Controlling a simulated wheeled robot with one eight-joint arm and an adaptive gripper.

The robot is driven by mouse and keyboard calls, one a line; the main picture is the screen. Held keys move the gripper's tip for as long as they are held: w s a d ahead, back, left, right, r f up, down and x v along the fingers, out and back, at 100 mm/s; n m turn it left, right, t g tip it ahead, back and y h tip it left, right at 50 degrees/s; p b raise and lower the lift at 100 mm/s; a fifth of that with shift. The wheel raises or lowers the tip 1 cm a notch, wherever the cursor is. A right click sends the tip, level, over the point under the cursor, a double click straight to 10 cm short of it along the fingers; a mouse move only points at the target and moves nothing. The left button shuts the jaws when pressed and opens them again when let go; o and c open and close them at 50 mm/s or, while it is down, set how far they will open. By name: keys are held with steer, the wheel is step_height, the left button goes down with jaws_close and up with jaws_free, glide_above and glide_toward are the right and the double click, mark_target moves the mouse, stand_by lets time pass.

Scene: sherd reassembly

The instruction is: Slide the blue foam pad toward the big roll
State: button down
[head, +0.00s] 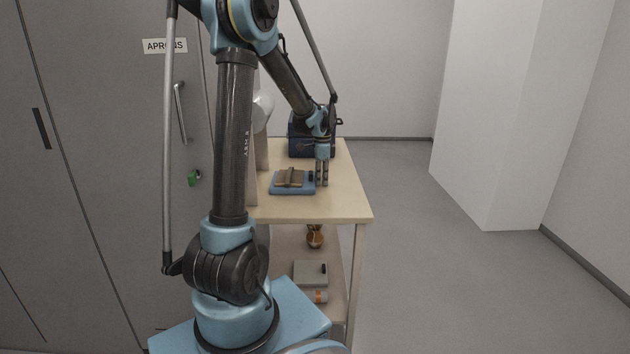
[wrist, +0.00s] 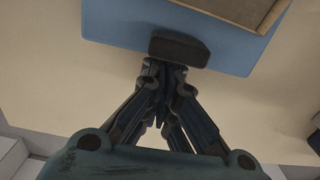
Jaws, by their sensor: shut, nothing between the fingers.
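The pad also fills the top of the wrist view (wrist: 115,22). A small dark block (wrist: 180,48) sits at the pad's edge nearest my gripper. My gripper (head: 322,184) points down just right of the pad, its fingers shut and empty. In the wrist view the fingertips (wrist: 163,72) are close to the dark block; whether they touch it I cannot tell. A white rounded thing (head: 264,110), partly behind my arm, may be the big roll.
A dark blue box (head: 297,143) stands at the table's far end, behind my gripper. The table (head: 345,200) is bare to the right and front. The shelf below holds an orange-brown vase (head: 315,237) and a grey box (head: 310,273). Grey cabinets (head: 90,180) stand left.

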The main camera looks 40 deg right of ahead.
steer(key=shift+w+a, duration=0.2)
steer(key=shift+a, duration=0.05)
steer(key=shift+d, duration=0.1)
steer(key=shift+s+d, duration=0.25)
steer(key=s+d, duration=0.1)
steer(key=s+d+r, duration=0.1)
steer(key=shift+d, duration=0.4)
step_height(320, 180, up, 9)
steer(key=shift+w+a, duration=0.15)
